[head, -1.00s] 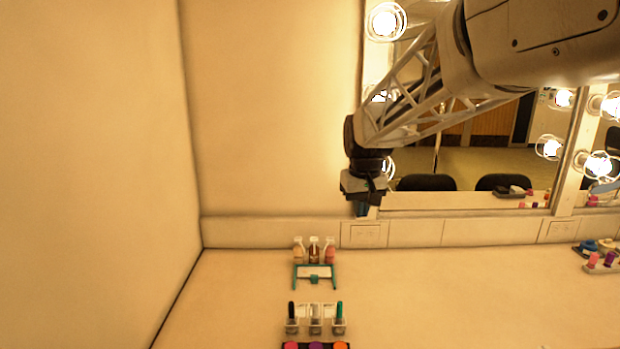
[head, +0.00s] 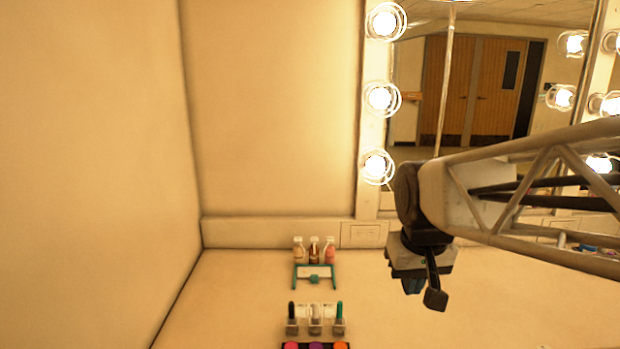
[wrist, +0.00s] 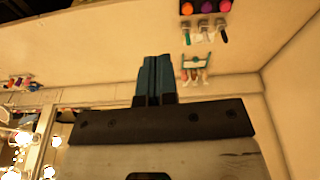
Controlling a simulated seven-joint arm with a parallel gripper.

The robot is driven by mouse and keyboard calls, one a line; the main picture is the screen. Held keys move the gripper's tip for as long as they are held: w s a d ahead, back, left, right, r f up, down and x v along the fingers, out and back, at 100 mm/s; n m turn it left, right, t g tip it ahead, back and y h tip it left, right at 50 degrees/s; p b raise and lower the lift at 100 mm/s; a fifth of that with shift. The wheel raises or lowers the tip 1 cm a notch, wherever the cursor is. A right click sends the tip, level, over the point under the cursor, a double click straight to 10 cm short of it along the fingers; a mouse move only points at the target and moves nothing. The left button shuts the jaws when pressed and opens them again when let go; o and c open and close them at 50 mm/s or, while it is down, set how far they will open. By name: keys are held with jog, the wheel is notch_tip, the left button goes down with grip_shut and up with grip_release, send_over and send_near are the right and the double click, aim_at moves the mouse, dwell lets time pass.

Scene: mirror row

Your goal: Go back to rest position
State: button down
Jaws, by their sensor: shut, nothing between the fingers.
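My gripper (head: 412,286) hangs above the counter, right of the small bottles, in the head view. In the wrist view its two teal fingers (wrist: 153,75) are together, with nothing between them. Three small bottles (head: 314,250) stand near the back wall behind a teal frame-like holder (head: 315,276). The holder also shows in the wrist view (wrist: 196,60), apart from the fingers.
In front of the holder stand clear cups with dark and teal sticks (head: 315,322). A dark tray with pink, purple and orange rounds (head: 316,346) lies at the bottom edge. A mirror with lit bulbs (head: 380,97) is behind. The counter's left part (head: 230,310) is clear.

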jog(key=s+d+f+m, duration=0.1)
jog(key=s+f, duration=0.4)
jog(key=s, duration=0.7)
jog(key=shift+s+d+f, duration=0.15)
jog(key=shift+s+d, duration=0.1)
